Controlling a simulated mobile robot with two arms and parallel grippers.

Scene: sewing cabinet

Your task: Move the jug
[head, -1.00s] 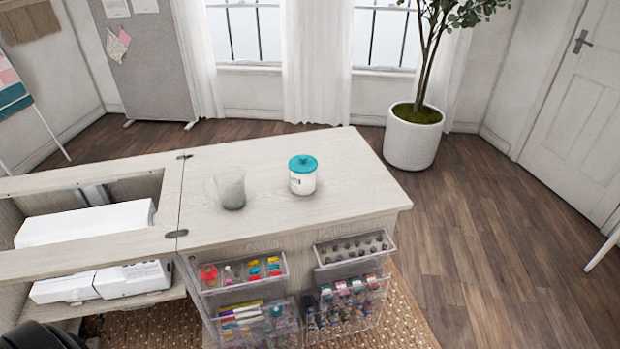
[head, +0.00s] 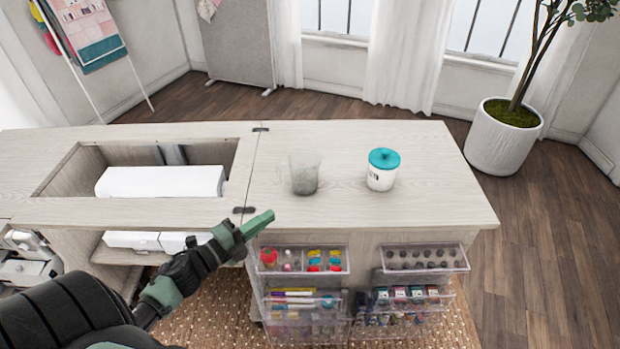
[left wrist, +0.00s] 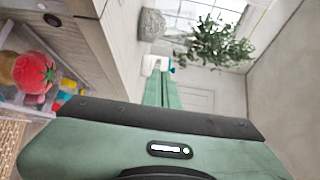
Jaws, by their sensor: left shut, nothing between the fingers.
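The jug (head: 304,175) is a clear, greyish vessel standing upright on the right part of the cabinet top (head: 440,195). It also shows near the top of the left wrist view (left wrist: 152,25). A white canister with a teal lid (head: 383,169) stands to its right, apart from it. My left gripper (head: 262,220) is shut and empty at the front edge of the cabinet, in front of the jug and left of it, not touching it. Its green fingers also show in the left wrist view (left wrist: 162,90). My right gripper is not in view.
An open recess (head: 75,170) with a white machine (head: 160,182) lies left of the jug. Clear bins (head: 305,260) of sewing supplies hang on the cabinet front. A red tomato pincushion (left wrist: 33,72) sits close to my left wrist. The cabinet top around the jug is otherwise clear.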

